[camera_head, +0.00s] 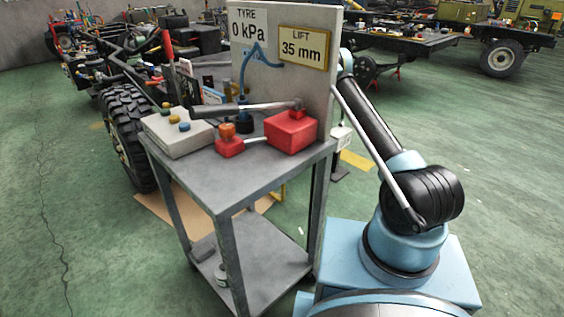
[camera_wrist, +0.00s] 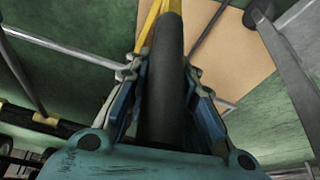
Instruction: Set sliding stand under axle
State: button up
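In the wrist view my gripper (camera_wrist: 162,72) has its two blue fingers on either side of a thick dark bar (camera_wrist: 165,60), close against it. Yellow bars (camera_wrist: 187,8), probably the sliding stand, show beyond the bar's far end. In the head view a bit of yellow frame (camera_head: 283,193) shows behind the cart's legs. My gripper is hidden there behind the cart and its panel. The axle is not clearly visible; a large black wheel (camera_head: 124,135) of the chassis stands left of the cart.
A grey cart (camera_head: 232,182) holds a button box (camera_head: 178,132), a red tool (camera_head: 291,131) and a panel reading 0 kPa and 35 mm. A tan board (camera_head: 158,208) lies on the floor, and it also shows in the wrist view (camera_wrist: 237,65). Green floor at the left is clear.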

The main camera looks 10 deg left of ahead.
jog(key=o, duration=0.5)
jog(key=shift+w+d, duration=0.1)
jog(key=shift+d, duration=0.05)
jog(key=shift+c, duration=0.2)
jog(key=v, duration=1.2)
jog(key=shift+d, duration=0.1)
